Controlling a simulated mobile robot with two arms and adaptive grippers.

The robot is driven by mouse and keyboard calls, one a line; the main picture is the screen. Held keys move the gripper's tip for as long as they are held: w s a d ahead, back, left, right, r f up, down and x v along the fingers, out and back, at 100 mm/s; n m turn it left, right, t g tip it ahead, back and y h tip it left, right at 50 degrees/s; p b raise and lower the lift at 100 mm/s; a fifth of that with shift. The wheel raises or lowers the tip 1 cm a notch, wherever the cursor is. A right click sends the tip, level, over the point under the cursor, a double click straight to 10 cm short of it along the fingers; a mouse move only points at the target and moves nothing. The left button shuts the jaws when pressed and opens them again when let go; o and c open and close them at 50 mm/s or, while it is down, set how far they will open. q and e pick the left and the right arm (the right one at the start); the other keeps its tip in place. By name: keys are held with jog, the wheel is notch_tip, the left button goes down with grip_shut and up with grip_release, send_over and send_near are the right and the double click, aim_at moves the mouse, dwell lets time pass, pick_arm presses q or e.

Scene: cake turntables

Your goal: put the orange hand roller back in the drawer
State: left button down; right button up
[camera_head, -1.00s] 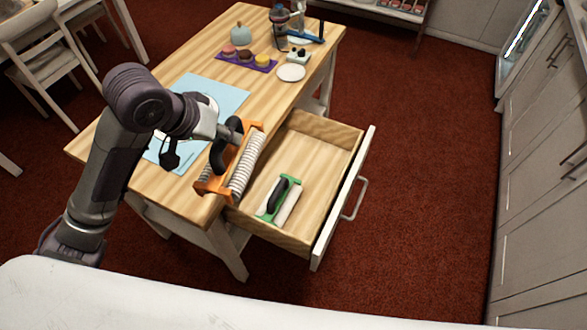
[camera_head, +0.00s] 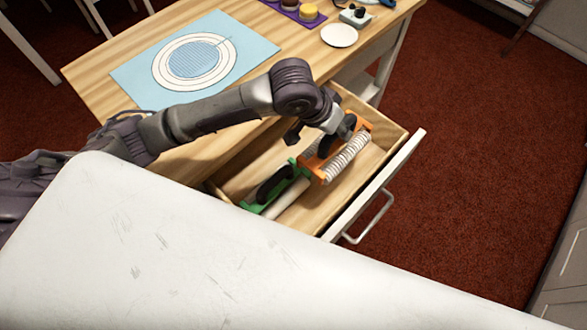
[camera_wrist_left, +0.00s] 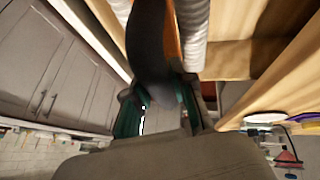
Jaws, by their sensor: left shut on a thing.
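The orange hand roller (camera_head: 349,158) has an orange frame, a ribbed white roller and a black handle. My left gripper (camera_head: 338,133) is shut on its black handle and holds it over or in the open drawer (camera_head: 345,205); I cannot tell whether it touches the drawer floor. The handle (camera_wrist_left: 153,40) also shows between the fingers in the left wrist view. A green hand roller (camera_head: 275,190) with a black handle and smooth white roller lies in the drawer, just left of the orange one. My right gripper is not in view.
The drawer's white front (camera_head: 375,185) with its handle faces right. On the wooden table (camera_head: 95,75) lie a blue mat (camera_head: 140,75) with a round pattern, a white plate (camera_head: 339,35) and a purple tray (camera_head: 283,8). A white surface (camera_head: 200,260) fills the lower front.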

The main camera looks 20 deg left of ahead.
pick_arm(q)
notch_tip(320, 180, down, 2)
jog(key=shift+w+d+f, duration=0.1)
jog(key=shift+w+f, duration=0.05)
jog(key=shift+f, duration=0.1)
jog(key=shift+w+a+f, duration=0.25)
jog(key=shift+w+f, duration=0.2)
jog(key=shift+w, duration=0.25)
jog(key=shift+w+a+f+b, duration=0.2)
jog(key=shift+w+a+f, duration=0.35)
jog(key=shift+w+f, duration=1)
jog(key=shift+w+a+f+b, duration=0.25)
jog(key=shift+w+a+f, duration=0.35)
jog(key=shift+w+f, duration=0.95)
jog(key=shift+w+a+f+b, duration=0.2)
jog(key=shift+w+a+f, duration=0.35)
jog(key=shift+w+f, duration=1)
jog(key=shift+s+f, duration=0.2)
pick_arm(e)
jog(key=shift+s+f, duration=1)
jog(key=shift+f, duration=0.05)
